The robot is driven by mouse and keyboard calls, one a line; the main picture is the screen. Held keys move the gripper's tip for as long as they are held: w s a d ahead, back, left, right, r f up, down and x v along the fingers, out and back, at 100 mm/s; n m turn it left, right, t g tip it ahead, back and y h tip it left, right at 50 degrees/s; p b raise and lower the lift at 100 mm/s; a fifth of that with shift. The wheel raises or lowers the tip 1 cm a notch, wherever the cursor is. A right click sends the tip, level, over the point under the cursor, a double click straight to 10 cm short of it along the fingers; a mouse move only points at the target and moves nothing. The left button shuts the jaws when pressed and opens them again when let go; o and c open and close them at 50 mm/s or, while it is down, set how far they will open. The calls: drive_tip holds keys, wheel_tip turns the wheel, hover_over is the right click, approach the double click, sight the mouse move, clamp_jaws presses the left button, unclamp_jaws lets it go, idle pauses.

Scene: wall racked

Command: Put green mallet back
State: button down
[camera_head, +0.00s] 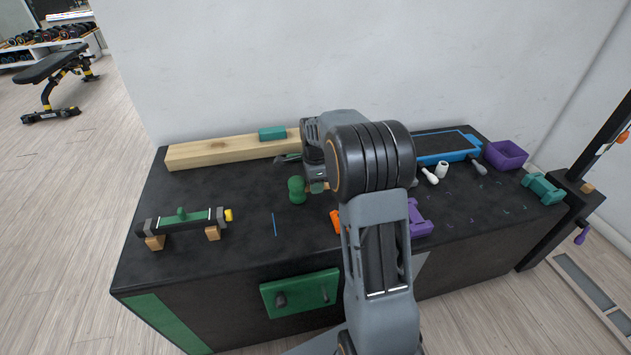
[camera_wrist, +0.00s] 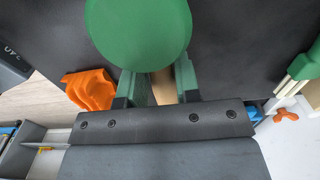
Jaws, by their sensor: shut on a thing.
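The green mallet has a rounded green head (camera_head: 297,190) and shows just left of my gripper (camera_head: 316,187), over the dark bench top. In the wrist view its head (camera_wrist: 140,30) fills the upper middle, and its tan handle (camera_wrist: 163,88) runs between the two green fingers. My gripper (camera_wrist: 158,88) is shut on the handle. I cannot tell how far the mallet is above the bench. A green panel (camera_head: 303,301) with two dark pegs is on the bench's front face. My arm hides the middle right of the bench.
A wooden beam (camera_head: 220,153) lies along the back with a teal block (camera_head: 272,133). A dark bar on wooden blocks (camera_head: 155,242) stands at left. Near my arm are an orange piece (camera_head: 336,220) and a purple piece (camera_head: 419,220). A blue tray (camera_head: 431,158) and purple bin (camera_head: 507,156) are at right.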

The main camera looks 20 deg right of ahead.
drive_tip(key=c, duration=0.8)
unclamp_jaws()
